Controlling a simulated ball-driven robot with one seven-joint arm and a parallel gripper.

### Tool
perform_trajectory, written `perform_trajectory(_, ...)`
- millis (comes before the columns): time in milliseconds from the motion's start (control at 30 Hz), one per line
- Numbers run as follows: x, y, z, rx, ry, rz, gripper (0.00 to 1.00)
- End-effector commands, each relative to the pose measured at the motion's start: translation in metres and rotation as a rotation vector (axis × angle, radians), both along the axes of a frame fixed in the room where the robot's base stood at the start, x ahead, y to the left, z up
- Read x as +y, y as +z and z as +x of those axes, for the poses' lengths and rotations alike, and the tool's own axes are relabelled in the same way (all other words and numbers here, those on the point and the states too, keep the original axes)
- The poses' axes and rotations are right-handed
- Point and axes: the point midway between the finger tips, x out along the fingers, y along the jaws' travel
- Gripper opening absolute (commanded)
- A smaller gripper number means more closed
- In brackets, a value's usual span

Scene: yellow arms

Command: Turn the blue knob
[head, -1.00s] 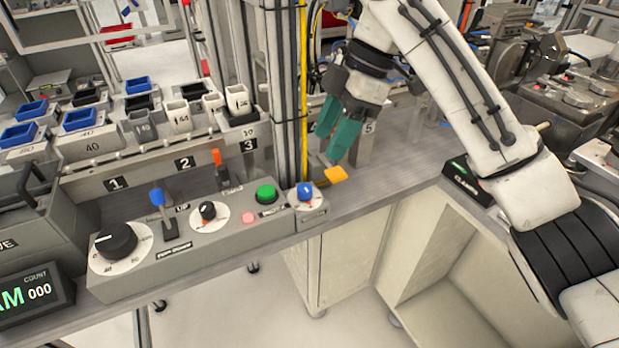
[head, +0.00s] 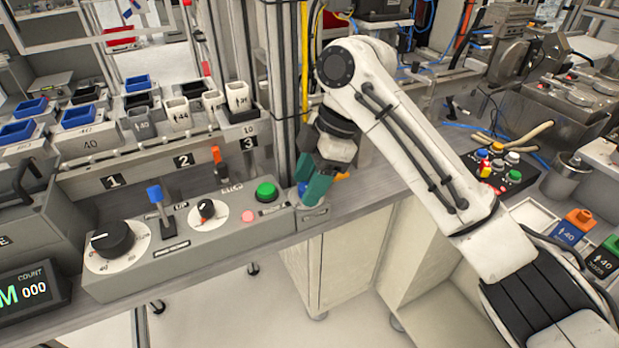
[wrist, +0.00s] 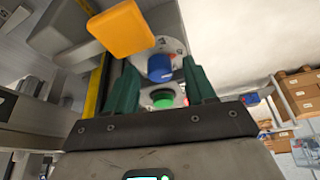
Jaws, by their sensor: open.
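The blue knob (wrist: 160,68) sits on a round pale dial plate and shows between my two teal fingers in the wrist view. In the head view it is mostly hidden behind my gripper (head: 312,184), at the right end of the grey control panel (head: 200,255). My gripper (wrist: 160,76) is open, with one finger on each side of the knob. I cannot tell whether the fingers touch it.
A green button (head: 266,192) stands just left of the knob, with a small black knob (head: 206,210), a blue-tipped lever (head: 154,194) and a large black dial (head: 113,240) farther left. An orange block (wrist: 122,28) is close to the fingers. Grey posts rise behind.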

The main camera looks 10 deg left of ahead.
Motion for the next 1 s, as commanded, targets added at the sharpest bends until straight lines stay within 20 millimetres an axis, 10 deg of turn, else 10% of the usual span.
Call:
perform_trajectory(633, -0.0001, 0.0004, 0.0001, 0.0, 0.0, 0.0, 0.0)
perform_trajectory(1000, -0.0002, 0.003, -0.001, 0.001, -0.062, 0.0, 0.0)
